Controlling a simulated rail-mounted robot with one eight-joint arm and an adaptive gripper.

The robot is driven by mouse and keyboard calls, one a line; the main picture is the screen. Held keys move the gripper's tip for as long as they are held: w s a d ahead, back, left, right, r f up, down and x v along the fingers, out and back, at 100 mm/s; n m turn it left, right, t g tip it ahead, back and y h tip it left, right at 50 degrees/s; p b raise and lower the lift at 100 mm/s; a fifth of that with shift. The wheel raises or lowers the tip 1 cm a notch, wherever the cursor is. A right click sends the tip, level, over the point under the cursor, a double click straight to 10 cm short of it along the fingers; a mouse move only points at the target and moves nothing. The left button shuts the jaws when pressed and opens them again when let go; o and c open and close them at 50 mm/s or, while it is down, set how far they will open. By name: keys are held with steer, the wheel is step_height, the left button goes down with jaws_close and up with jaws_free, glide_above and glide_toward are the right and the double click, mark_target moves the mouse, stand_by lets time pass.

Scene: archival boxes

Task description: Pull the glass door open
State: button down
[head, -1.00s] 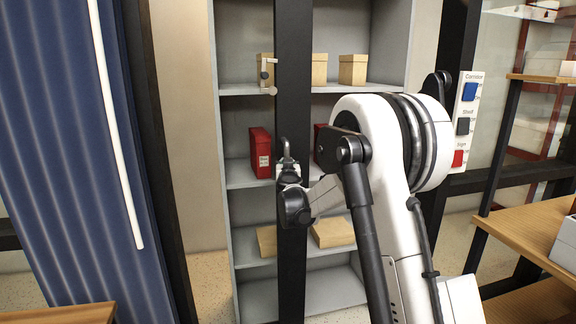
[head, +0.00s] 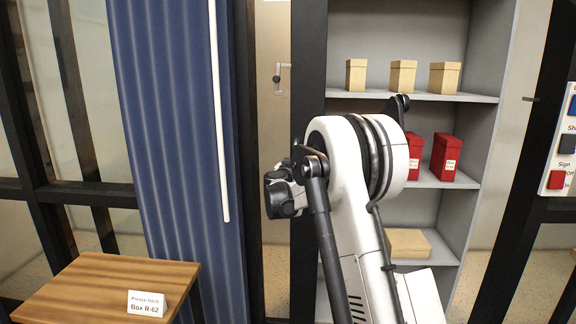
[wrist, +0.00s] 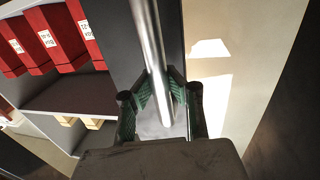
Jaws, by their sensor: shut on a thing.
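The glass door's dark upright frame (head: 308,60) stands just left of the shelf unit in the head view; I cannot make out the clear pane. A small metal fitting (head: 281,78) shows just left of this upright. In the wrist view, a round silver handle bar (wrist: 150,45) runs between the fingers of my gripper (wrist: 160,103), which is shut on it. The dark upright also shows behind the bar in the wrist view (wrist: 108,35). In the head view my gripper (head: 278,185) is beside the upright, its fingertips mostly hidden by its own body.
A grey shelf unit (head: 490,60) behind holds tan boxes (head: 403,77) and red boxes (head: 444,157). A blue curtain (head: 170,110) hangs at left. A wooden table (head: 95,285) with a sign (head: 146,303) is at lower left. A switch panel (head: 563,140) is at right.

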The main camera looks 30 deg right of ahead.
stand_by(0.4)
steer(key=c, duration=1.6)
jaws_free()
steer(key=shift+w, duration=0.1)
steer(key=shift+a, duration=0.1)
steer(key=v, duration=1.2)
